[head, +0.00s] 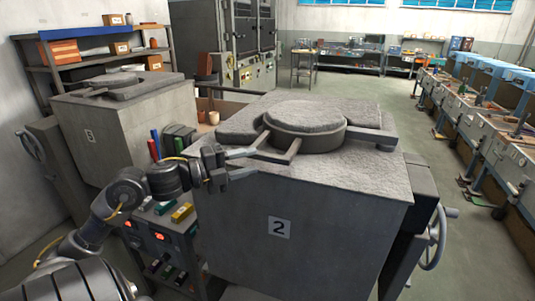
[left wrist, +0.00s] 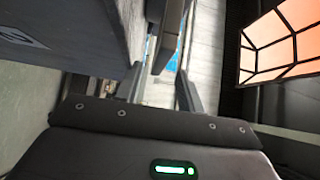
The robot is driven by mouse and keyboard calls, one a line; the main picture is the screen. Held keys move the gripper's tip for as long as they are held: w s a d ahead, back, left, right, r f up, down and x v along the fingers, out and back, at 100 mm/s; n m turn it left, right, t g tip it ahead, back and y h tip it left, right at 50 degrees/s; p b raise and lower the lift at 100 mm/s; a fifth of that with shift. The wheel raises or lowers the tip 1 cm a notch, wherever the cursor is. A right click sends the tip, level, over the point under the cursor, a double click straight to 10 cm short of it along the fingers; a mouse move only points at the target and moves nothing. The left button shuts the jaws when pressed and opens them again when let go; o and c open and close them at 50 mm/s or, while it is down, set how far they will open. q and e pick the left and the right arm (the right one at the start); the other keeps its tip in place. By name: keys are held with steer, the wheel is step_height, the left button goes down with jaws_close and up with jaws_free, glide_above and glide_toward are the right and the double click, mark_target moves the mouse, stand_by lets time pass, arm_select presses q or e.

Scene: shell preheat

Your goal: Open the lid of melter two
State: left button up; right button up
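Melter two (head: 300,225) is the grey block with the "2" plate in the middle of the head view. Its round lid (head: 305,122) lies flat on top, with the lid handle (head: 284,152) reaching out at the front left. My left gripper (head: 255,163) is at that handle, its two light fingers pointing right and apart. In the left wrist view, the fingers (left wrist: 160,88) are spread, and a dark bar (left wrist: 165,42) shows between and beyond them. I cannot tell whether they touch it. My right gripper is not in view.
Another melter (head: 130,125) stands at the left. A control box with red lights (head: 160,238) and coloured blocks sits below my left arm. A handwheel (head: 436,238) is on melter two's right side. Workbenches (head: 480,140) line the right, with clear floor before them.

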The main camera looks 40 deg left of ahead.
mark_target(263, 157)
arm_select(q)
steer(key=p+x, duration=0.1)
steer(key=x, duration=0.3)
steer(key=shift+w+d+r+p, duration=0.2)
steer(key=shift+w+p, duration=0.15)
steer(key=shift+p, duration=0.05)
steer(key=shift+w+d+f, duration=0.15)
steer(key=shift+w+d, duration=0.1)
steer(key=shift+w, duration=0.25)
steer(key=shift+c, duration=0.5)
jaws_close()
